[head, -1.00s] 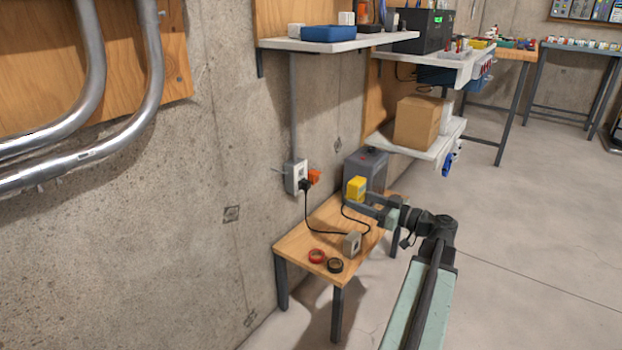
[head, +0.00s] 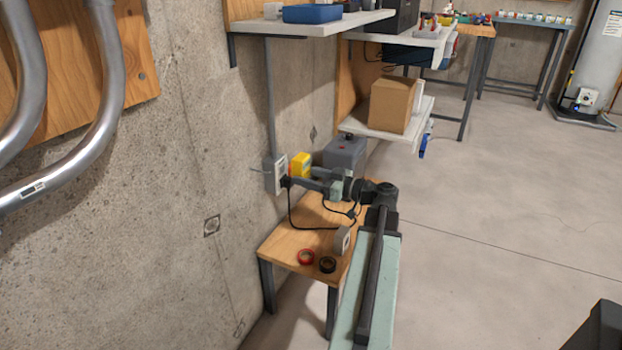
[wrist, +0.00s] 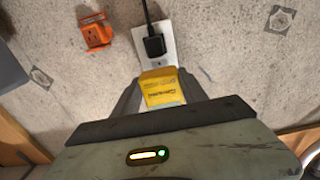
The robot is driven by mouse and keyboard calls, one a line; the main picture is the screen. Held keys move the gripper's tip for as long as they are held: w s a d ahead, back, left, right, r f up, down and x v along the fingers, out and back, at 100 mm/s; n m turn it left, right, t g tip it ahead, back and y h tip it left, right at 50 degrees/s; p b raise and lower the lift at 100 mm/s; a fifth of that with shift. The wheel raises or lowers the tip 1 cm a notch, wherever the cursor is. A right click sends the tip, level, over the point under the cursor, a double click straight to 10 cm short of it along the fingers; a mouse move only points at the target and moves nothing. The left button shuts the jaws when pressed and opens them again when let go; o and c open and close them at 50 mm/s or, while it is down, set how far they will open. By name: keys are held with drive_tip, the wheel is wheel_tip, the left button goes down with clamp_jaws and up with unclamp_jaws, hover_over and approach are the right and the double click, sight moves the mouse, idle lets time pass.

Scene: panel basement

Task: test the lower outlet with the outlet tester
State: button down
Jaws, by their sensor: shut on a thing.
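My gripper (head: 314,177) is shut on the yellow outlet tester (head: 300,163) and holds it up near the wall outlet box (head: 274,173). In the wrist view, which looks upside down, the tester (wrist: 162,91) overlaps one end of the white outlet plate (wrist: 143,42). A black plug (wrist: 154,46) with a cord sits in the plate's other outlet, which is the lower one. The tester is by the upper end. The outlet behind it is hidden, and I cannot tell whether the tester touches the plate.
An orange box (wrist: 97,31) is on the wall beside the plate. The plug's cord hangs over a small wooden bench (head: 290,243) with a grey block (head: 342,240), red tape (head: 306,257) and black tape (head: 328,265). A shelf (head: 310,24) is above.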

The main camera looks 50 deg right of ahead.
drive_tip(key=shift+x, duration=1.75)
drive_tip(key=shift+w+a, duration=0.15)
drive_tip(key=shift+w, duration=0.45)
idle(0.6)
drive_tip(key=c, duration=0.6)
unclamp_jaws()
drive_tip(key=shift+o, duration=0.2)
drive_tip(key=shift+s, duration=0.1)
drive_tip(key=v, duration=0.7)
drive_tip(key=shift+s, duration=0.35)
